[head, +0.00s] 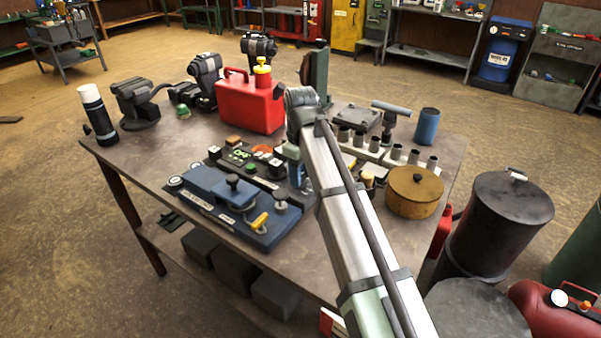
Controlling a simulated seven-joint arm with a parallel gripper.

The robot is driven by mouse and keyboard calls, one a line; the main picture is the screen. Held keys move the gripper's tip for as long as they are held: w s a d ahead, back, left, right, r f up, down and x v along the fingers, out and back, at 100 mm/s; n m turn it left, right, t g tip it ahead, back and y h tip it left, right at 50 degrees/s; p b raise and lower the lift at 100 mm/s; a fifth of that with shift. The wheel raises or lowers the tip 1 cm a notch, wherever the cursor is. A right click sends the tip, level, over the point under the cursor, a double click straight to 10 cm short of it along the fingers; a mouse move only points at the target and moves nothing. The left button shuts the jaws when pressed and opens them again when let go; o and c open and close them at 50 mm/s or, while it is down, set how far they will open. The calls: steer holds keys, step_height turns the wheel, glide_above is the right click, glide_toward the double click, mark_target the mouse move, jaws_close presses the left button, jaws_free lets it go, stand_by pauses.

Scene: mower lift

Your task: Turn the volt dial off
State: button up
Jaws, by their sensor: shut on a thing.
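My gripper (297,178) points down at the right end of a dark control panel (272,182), behind the blue panel. It is shut on a small part there, apparently the volt dial. The fingertips and that part are too small and too covered to make out clearly, so the dial's setting cannot be read. The blue panel (205,196) lies at the table's front and carries a black knob (232,182), a grey knob (281,199) and a yellow lever (259,222). The dark panel also bears green buttons and an orange disc.
A red fuel can (248,108) stands behind the panels on the table (150,165). A round tan tin (414,195), a row of metal sockets (378,143) and a blue cylinder (427,126) are right of my arm. A vise (135,103) sits at the left.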

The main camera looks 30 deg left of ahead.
steer(key=o, duration=1.1)
steer(key=shift+c, duration=0.2)
step_height(320, 180, up, 14)
steer(key=shift+f, duration=0.1)
stand_by(0.4)
